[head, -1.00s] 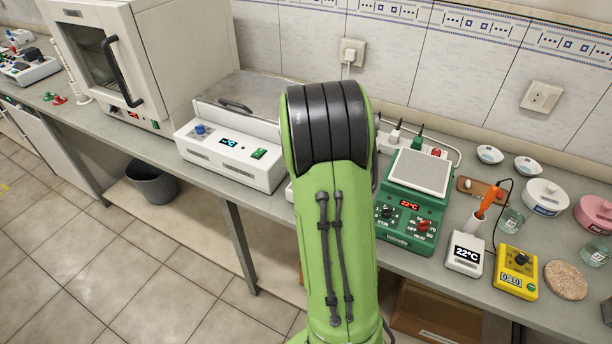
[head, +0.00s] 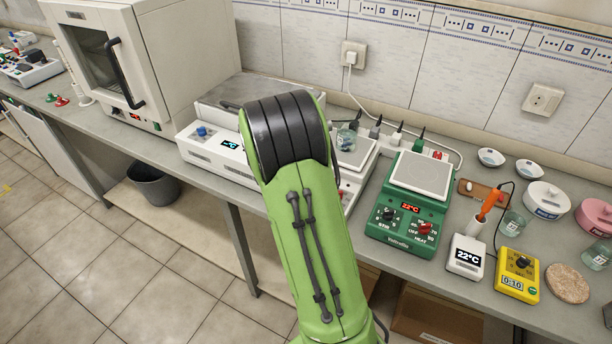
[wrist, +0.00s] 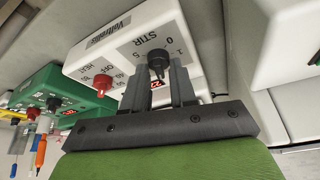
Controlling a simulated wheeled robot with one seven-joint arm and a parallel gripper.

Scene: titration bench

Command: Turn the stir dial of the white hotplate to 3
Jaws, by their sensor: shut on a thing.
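The white hotplate (head: 358,155) is partly hidden behind my arm in the head view, with a glass beaker (head: 347,137) on its plate. My gripper (wrist: 159,74) is shut on the stir dial, one finger on each side. The fingers cover part of the scale, so I cannot read the dial's setting. The red heat dial (wrist: 103,83) stands beside it, apart from the fingers.
A green hotplate (head: 410,215) stands right of the white one. A power strip with several plugs (head: 397,135) lies behind. A thermometer unit (head: 467,257) and yellow meter (head: 517,274) are farther right.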

